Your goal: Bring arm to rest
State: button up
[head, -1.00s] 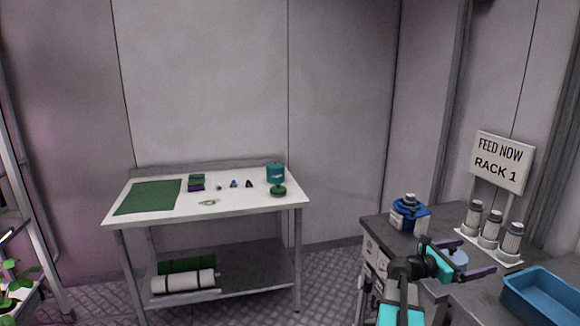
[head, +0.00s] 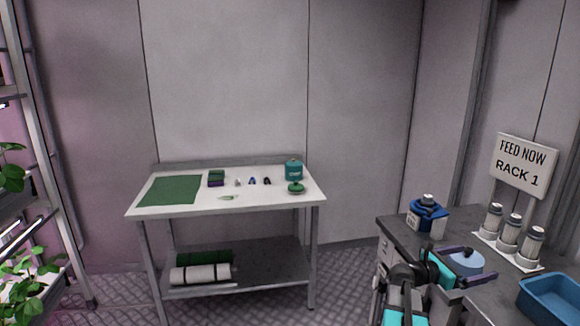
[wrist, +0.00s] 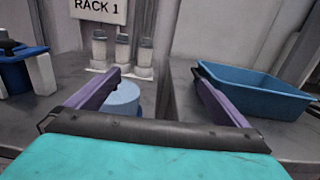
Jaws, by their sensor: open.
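My gripper (head: 465,266) is at the lower right of the head view, held out in front of the dark counter (head: 400,224). In the wrist view its two purple fingers (wrist: 160,92) are spread wide apart with nothing held between them. A light blue round object (wrist: 122,98) shows just behind the left finger. It also appears between the fingers in the head view (head: 466,262). I cannot tell whether a finger touches it.
Several white bottles (head: 508,235) stand by a "FEED NOW RACK 1" sign (head: 524,165). A blue tray (head: 553,298) and a blue-topped container (head: 427,214) sit on the counter. A white table (head: 225,205) stands left, a plant rack (head: 45,160) far left.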

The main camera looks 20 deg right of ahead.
jog(key=w+a+f+n+t+y+b, duration=0.15)
jog(key=w+a+f+n+t, duration=0.25)
jog(key=w+a+f, duration=1.1)
jog(key=s+a+f+y, duration=0.2)
jog(key=a+f+y, duration=0.2)
jog(key=a+f, duration=1.35)
jog(key=s+a+f+m+g+y+b, duration=0.1)
jog(key=s+a+f+m+y, duration=0.2)
jog(key=s+a+f, duration=0.45)
jog(key=s+a+f+m+g+y, duration=0.1)
jog(key=s+a+f+m+y, duration=0.2)
jog(key=a+f, duration=0.8)
jog(key=s+a+f+m+g+y, duration=0.3)
jog(key=s+a+m+y, duration=0.2)
jog(key=s+a+m, duration=0.7)
jog(key=shift+s+a+f+m+y, duration=0.35)
jog(key=shift+a+m, duration=0.45)
jog(key=shift+a, duration=0.7)
jog(key=shift+w, duration=0.1)
jog(key=shift+c, duration=0.3)
